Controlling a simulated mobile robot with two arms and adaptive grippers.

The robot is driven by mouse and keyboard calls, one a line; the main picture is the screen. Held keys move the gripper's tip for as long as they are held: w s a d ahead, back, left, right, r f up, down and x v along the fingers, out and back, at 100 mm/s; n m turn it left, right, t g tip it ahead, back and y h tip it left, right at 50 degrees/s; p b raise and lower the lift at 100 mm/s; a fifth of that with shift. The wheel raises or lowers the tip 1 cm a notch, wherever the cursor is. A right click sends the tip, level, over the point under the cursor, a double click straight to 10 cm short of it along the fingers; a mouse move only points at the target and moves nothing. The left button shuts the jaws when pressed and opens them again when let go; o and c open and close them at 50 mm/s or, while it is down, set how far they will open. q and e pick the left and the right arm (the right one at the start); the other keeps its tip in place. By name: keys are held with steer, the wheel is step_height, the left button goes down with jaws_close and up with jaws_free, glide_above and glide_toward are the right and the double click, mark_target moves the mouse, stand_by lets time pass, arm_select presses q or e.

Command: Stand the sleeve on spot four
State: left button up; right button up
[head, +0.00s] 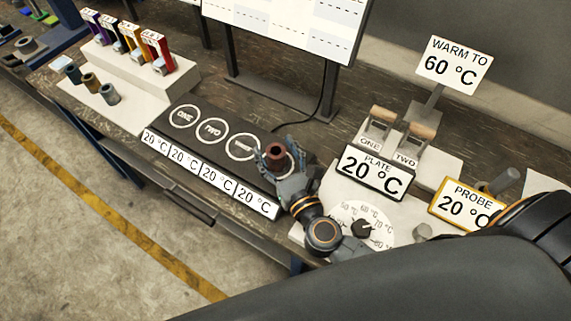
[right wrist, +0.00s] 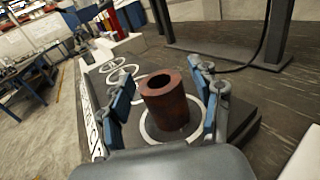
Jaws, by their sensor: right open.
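The sleeve, a reddish-brown hollow cylinder (head: 275,152), stands upright at the fourth spot of the dark plate (head: 190,107). In the right wrist view the sleeve (right wrist: 172,108) has its base inside a white ring (right wrist: 146,131). My right gripper (head: 277,163) is open, with its blue fingers on either side of the sleeve; gaps show between fingers and sleeve in the right wrist view. The fourth spot's label is hidden by sleeve and gripper. Spots one, two and three are empty rings. My left gripper is not in view.
Several other sleeves (head: 91,82) stand on a white stepped block (head: 130,108) at the left. Right of the plate are a control box with a dial (head: 362,228), two levers (head: 381,122) and a display reading 20 °C (head: 374,174). A sign (head: 455,64) reads "Warm to 60 °C".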

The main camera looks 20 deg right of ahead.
steer(key=s+b, duration=0.1)
steer(key=s, duration=0.2)
steer(key=s+b, duration=0.2)
steer(key=s, duration=0.2)
steer(key=s+b, duration=0.1)
steer(key=s, duration=0.3)
steer(key=shift+d+f, duration=0.2)
steer(key=shift+d, duration=0.2)
steer(key=shift+s+r+b, duration=0.2)
steer(key=shift+s+b, duration=0.15)
steer(key=shift+s, duration=0.1)
